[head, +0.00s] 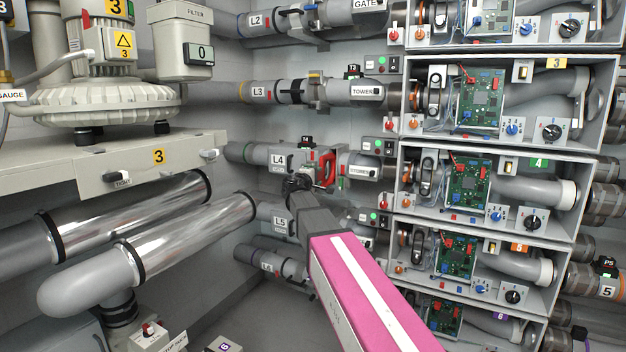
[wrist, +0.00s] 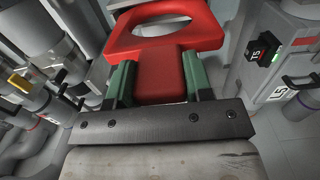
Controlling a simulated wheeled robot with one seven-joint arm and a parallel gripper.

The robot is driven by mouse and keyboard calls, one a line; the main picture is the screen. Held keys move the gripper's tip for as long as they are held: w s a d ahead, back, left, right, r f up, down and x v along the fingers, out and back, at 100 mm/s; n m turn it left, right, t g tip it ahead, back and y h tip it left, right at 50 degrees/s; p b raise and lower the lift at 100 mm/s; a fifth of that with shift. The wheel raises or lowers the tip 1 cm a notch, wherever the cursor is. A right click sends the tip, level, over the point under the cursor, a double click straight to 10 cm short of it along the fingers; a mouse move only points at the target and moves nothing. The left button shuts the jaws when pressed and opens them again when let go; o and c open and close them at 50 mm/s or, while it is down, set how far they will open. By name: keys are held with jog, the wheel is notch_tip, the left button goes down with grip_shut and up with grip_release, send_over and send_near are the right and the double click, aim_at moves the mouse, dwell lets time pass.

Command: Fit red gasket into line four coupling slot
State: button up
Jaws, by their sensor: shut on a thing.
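The red gasket (wrist: 178,85) is a flat plate with a rounded opening and a tab. My gripper (wrist: 157,78) is shut on the tab between its green fingers. In the head view the gasket (head: 328,163) stands upright at the line four coupling (head: 300,158), between the L4 pipe (head: 257,155) and the pipe stub to its right (head: 345,163). My gripper (head: 299,186) is just below and left of it. The slot itself is hidden, so I cannot tell whether the gasket is inside it or in front of it.
Line L3 (head: 262,91) runs above and line L5 (head: 280,222) below, close to my arm. Open control boxes with circuit boards (head: 467,185) stand to the right. Large shiny pipes (head: 185,235) and a blower (head: 105,100) fill the left. The T5 block (wrist: 262,50) is right in the wrist view.

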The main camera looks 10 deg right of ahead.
aim_at(328, 170)
jog(key=shift+x, duration=5.35)
jog(key=shift+w+d, duration=0.1)
jog(key=shift+w, duration=0.05)
jog(key=o, duration=0.9)
jog(key=shift+o, duration=0.6)
jog(key=v, duration=1)
jog(key=shift+s+a, duration=0.25)
jog(key=shift+s, duration=0.1)
